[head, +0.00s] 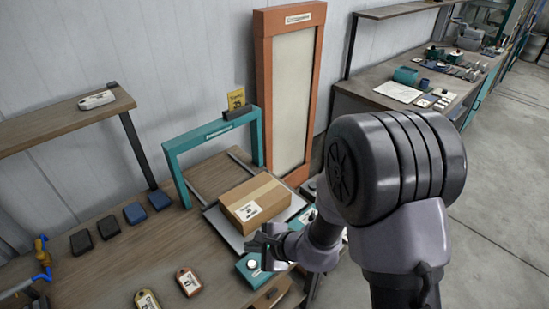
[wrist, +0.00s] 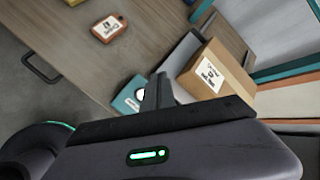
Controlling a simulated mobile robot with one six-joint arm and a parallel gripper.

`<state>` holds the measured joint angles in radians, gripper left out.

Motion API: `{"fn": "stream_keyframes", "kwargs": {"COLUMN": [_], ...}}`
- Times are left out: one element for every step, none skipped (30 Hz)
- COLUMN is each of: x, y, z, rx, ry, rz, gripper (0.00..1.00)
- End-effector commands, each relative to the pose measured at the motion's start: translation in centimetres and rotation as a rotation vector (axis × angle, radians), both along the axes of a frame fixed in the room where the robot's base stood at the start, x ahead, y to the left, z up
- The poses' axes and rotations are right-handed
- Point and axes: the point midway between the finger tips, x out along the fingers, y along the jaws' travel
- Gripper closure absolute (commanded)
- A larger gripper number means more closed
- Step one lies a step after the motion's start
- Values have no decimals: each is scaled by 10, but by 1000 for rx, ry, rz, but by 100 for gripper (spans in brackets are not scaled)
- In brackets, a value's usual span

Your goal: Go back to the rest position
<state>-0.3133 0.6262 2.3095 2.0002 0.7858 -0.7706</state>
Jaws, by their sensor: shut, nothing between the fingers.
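My gripper (head: 264,243) is shut and empty in the head view, just in front of the cardboard box and over a teal box with a white round button. In the wrist view my gripper (wrist: 158,92) points towards the same teal box (wrist: 131,95). The cardboard box (head: 256,203) with a white label sits on a grey plate (head: 223,227) beside the teal frame. It also shows in the wrist view (wrist: 213,70). My arm hides part of the bench's right end.
A teal frame (head: 171,160) and a tall orange-framed panel (head: 262,88) stand behind the box. Red (head: 188,281) and yellow (head: 147,300) tags lie on the bench front. Several dark and blue blocks (head: 134,213) lie at left. A second bench (head: 372,77) stands at the back right; grey floor (head: 500,200) is open at right.

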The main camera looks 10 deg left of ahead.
Motion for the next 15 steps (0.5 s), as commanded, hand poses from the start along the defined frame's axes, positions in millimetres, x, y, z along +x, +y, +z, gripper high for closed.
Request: {"fn": "stream_keyframes", "kwargs": {"x": [1, -1, -8, -17, -29, -49, -64, -80, -99, -112, -124, -137, -145, -151, -158], "y": [1, 1, -1, -5, -12, -25, -37, -52, -73, -90, -108, -131, -148, -163, -181], "z": [19, 37, 64, 86, 106, 128, 139, 148, 155, 157, 158, 159, 159, 159, 160], "rx": [16, 27, 33, 28, 13, -31, -75, -134, -223, -297, -375, -477, -551, -618, -697], "ry": [-37, -70, -122, -166, -210, -267, -304, -341, -380, -405, -425, -446, -458, -467, -473], "rz": [37, 79, 148, 210, 274, 360, 417, 471, 527, 560, 584, 604, 610, 612, 608], "gripper": [100, 100, 100, 100, 100, 100, 100, 100, 100, 100, 100, 100, 100, 100, 100]}}
